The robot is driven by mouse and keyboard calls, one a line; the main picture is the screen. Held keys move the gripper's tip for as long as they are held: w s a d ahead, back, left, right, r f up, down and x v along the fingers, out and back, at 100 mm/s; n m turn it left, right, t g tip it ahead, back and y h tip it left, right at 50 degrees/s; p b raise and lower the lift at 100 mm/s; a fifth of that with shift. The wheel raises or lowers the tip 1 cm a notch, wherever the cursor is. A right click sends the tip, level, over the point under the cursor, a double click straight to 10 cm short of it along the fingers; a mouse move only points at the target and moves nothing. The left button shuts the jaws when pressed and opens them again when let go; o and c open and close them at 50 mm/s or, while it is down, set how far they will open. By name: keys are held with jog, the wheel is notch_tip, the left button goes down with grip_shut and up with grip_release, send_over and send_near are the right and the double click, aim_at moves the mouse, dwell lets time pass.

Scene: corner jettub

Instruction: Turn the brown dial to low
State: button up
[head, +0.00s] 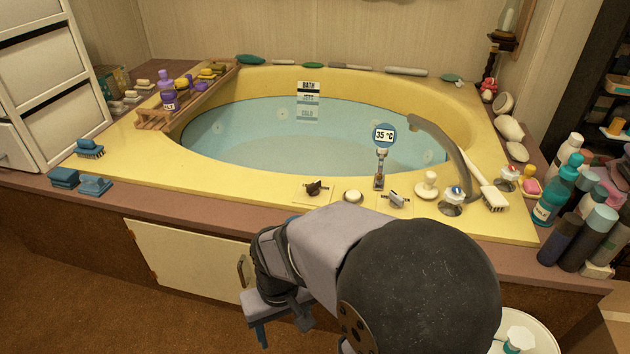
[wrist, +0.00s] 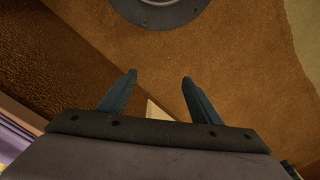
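The brown dial (head: 314,188) sits on the front rim of the yellow tub (head: 240,196), on a small square plate. Its pointer setting and any marks are too small to read. In the head view my arm is folded in front of the tub, and my gripper (head: 259,330) hangs low before the cabinet, below and left of the dial and well apart from it. In the wrist view my gripper (wrist: 159,90) shows two blue fingers spread apart with nothing between them. The wrist view faces the brown floor and does not show the dial.
Right of the dial are a cream knob (head: 353,196), a grey dial (head: 396,199), a 35 °C display (head: 384,136) and a curved spout (head: 440,145). Bottles (head: 556,190) crowd the right edge. A cabinet door (head: 190,260) stands below the rim.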

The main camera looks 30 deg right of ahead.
jog(key=w+d+r+m+p, duration=0.3)
jog(key=w+r+m+p, duration=0.15)
jog(key=w+m, duration=0.35)
jog(key=m+t+p, duration=0.4)
jog(key=m+p, duration=0.4)
jog(key=m, duration=1.6)
send_near(314, 183)
jog(key=f, duration=0.1)
jog(key=shift+y, duration=0.3)
jog(key=shift+d+b+x, duration=0.15)
jog(key=shift+b+x, duration=0.3)
jog(key=shift+x, duration=1.4)
jog(key=shift+d+b+x, duration=0.1)
jog(key=shift+b+x, duration=0.3)
jog(key=shift+x, duration=1.45)
jog(key=shift+r, duration=0.1)
jog(key=c, duration=1)
